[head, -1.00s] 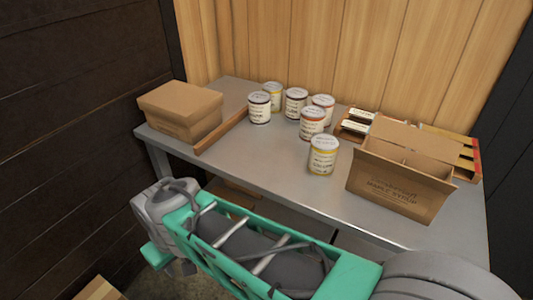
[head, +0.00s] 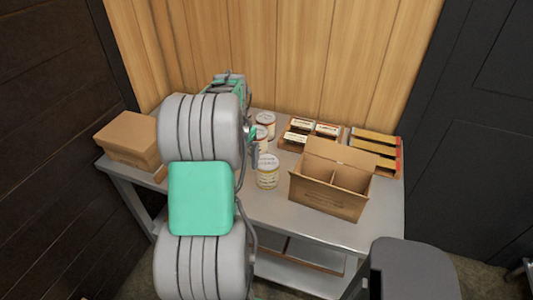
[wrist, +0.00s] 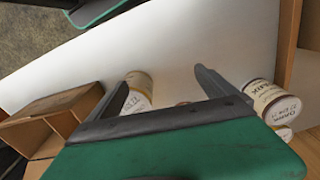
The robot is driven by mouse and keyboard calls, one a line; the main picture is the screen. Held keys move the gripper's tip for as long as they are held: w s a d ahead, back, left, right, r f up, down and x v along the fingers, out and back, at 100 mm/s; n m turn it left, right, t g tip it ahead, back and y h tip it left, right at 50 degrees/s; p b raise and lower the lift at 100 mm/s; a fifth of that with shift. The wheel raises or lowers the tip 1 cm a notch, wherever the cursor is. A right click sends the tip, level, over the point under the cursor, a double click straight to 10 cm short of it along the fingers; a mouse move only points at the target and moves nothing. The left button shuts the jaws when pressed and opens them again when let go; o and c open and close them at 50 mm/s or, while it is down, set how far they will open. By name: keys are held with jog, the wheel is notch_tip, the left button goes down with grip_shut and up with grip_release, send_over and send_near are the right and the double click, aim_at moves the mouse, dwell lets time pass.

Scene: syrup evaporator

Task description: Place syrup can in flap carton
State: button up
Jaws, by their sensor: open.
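The syrup cans are pale with printed labels. The front can (head: 267,173), with a yellow band, stands upright just left of the flap carton (head: 330,200). The carton is brown with its top open, its back flap raised and a divider inside. My gripper (wrist: 165,85) is open and empty in the wrist view. A can (wrist: 141,84) shows between its fingers in that picture, close to the left finger; I cannot tell its depth. The carton (wrist: 38,122) lies at the left there and a "DARK" can (wrist: 268,98) at the right. In the head view my arm hides most of the gripper.
More cans (head: 265,120) stand behind the front can, partly hidden by my arm. A closed carton (head: 128,135) sits at the table's left end. Trays with labelled items (head: 315,130) and yellow-edged pieces (head: 378,150) lie behind the flap carton. The table front (head: 275,215) is clear.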

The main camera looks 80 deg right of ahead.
aim_at(267, 167)
jog(key=shift+o, duration=0.2)
jog(key=s+d+m, duration=0.1)
jog(key=s, duration=0.2)
jog(key=s+d+m, duration=0.1)
jog(key=s+d, duration=0.1)
jog(key=s, duration=0.1)
jog(key=s+d+m+p, duration=0.1)
jog(key=s, duration=0.2)
jog(key=shift+s+d+f, duration=0.15)
jog(key=shift+s+f, duration=0.05)
jog(key=shift+f, duration=0.2)
jog(key=f, duration=0.2)
jog(key=f+p, duration=0.1)
jog(key=f, duration=0.1)
jog(key=w+f+p, duration=0.1)
jog(key=f, duration=0.2)
jog(key=shift+f, duration=0.1)
jog(key=shift+c, duration=0.6)
jog(key=c, duration=1.9)
jog(key=shift+c, duration=0.6)
jog(key=shift+r, duration=0.2)
